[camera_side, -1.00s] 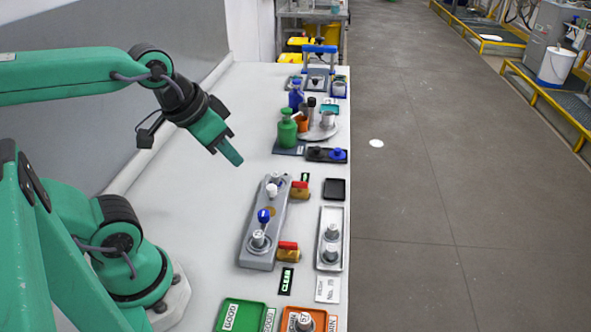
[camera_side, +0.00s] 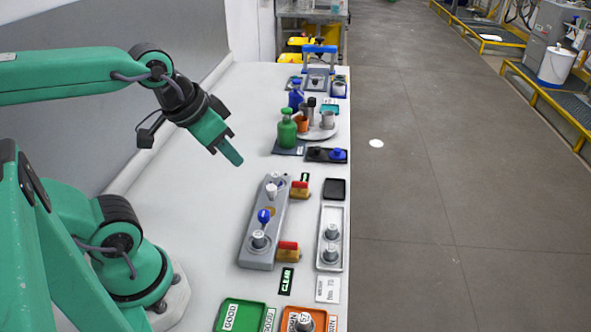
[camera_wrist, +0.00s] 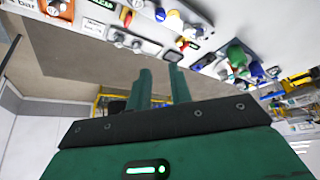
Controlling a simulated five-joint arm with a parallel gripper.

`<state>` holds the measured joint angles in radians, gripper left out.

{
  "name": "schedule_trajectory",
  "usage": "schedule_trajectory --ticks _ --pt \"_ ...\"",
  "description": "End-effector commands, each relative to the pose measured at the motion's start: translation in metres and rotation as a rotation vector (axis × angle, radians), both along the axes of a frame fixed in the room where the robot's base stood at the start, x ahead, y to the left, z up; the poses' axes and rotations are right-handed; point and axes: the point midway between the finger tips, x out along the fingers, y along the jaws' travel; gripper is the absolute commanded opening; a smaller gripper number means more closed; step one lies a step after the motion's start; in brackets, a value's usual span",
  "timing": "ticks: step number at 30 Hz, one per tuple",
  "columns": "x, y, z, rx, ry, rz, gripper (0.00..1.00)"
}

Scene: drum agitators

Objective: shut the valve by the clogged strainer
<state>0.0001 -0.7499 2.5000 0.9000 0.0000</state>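A long grey block (camera_side: 252,246) on the white bench carries grey and white caps and a blue-handled part (camera_side: 264,216). Two brass valves with red handles sit at its right side: a far valve (camera_side: 299,191) and a near valve (camera_side: 288,253). Both red handles appear to lie along their valve bodies. A sign reading CLEAR (camera_side: 286,281) lies by the near valve. A small dark sign (camera_side: 305,177) by the far valve is too small to read. My gripper (camera_side: 229,154) hangs in the air left of the block, empty; its fingers show apart in the wrist view (camera_wrist: 159,80).
A tray with two grey capped parts (camera_side: 322,262) stands right of the block. A green tray (camera_side: 240,316) and an orange tray (camera_side: 291,326) lie at the near end. A green bottle (camera_side: 286,128) and cups stand beyond. The bench left of the block is clear.

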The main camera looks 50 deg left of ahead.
Motion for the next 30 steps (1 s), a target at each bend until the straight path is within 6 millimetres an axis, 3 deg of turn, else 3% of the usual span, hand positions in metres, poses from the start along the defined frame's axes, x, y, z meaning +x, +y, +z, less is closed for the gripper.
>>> schedule_trajectory --ticks 11,14,19,30 --pt "0.000 0.000 0.000 0.000 0.000 0.000 0.21" --pt "0.000 0.000 0.000 0.000 0.000 0.001 0.34" --pt "0.004 0.001 0.001 -0.017 0.009 0.036 0.34" --pt "0.042 0.008 0.001 -0.173 0.091 0.392 0.34"
